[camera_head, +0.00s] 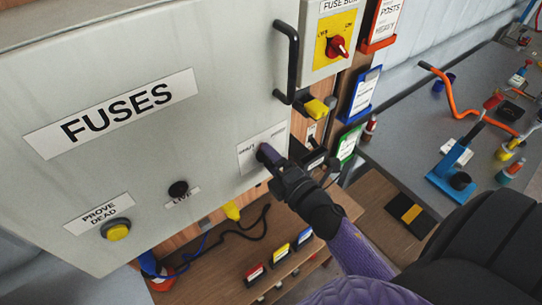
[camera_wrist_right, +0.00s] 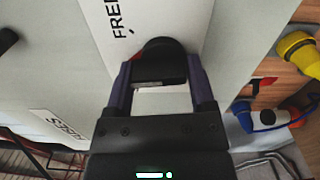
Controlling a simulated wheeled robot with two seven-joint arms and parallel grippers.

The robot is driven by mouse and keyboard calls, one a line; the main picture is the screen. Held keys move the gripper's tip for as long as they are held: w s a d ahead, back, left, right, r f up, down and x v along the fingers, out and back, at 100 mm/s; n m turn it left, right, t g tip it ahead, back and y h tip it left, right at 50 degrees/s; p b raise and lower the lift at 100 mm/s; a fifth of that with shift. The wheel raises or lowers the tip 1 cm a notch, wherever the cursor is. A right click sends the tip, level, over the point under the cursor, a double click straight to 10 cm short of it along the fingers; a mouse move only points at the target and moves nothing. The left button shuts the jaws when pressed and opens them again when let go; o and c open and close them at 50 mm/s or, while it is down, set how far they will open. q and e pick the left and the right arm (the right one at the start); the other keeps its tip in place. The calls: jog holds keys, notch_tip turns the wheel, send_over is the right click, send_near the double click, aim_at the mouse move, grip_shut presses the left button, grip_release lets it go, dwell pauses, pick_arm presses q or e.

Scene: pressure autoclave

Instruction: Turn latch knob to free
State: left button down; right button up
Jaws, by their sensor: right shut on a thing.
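The latch knob (camera_wrist_right: 160,60) is black and round, on the grey FUSES cabinet door (camera_head: 150,60). A white label (camera_wrist_right: 125,20) beside it reads FREE in the right wrist view; part of this plate is covered. My right gripper (camera_head: 268,154) reaches the door's lower right part, at the white label plate (camera_head: 252,153). In the right wrist view its two purple fingers (camera_wrist_right: 160,82) stand on either side of the knob and are shut on it. In the head view the gripper hides the knob. My left gripper is not in view.
A black door handle (camera_head: 288,62) stands above the gripper. A fuse box with a red switch (camera_head: 337,46) is at the upper right. A black LIVE knob (camera_head: 178,188) and a yellow button (camera_head: 117,230) are lower left. A grey bench (camera_head: 400,135) with tools stands right.

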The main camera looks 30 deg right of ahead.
jog(key=m, duration=0.2)
jog(key=m+p, duration=0.2)
jog(key=m, duration=0.1)
jog(key=shift+d+r+m, duration=0.1)
jog(key=shift+r+m, duration=0.15)
jog(key=shift+m, duration=0.05)
jog(key=shift+d+m+p, duration=0.1)
jog(key=shift+m+p, duration=0.6)
jog(key=shift+m, duration=1.5)
jog(key=o, duration=1.2)
jog(key=shift+f, duration=0.1)
jog(key=shift+f, duration=0.1)
jog(key=s, duration=0.3)
jog(key=s+b, duration=0.1)
jog(key=s, duration=0.6)
jog(key=shift+d+b, duration=0.4)
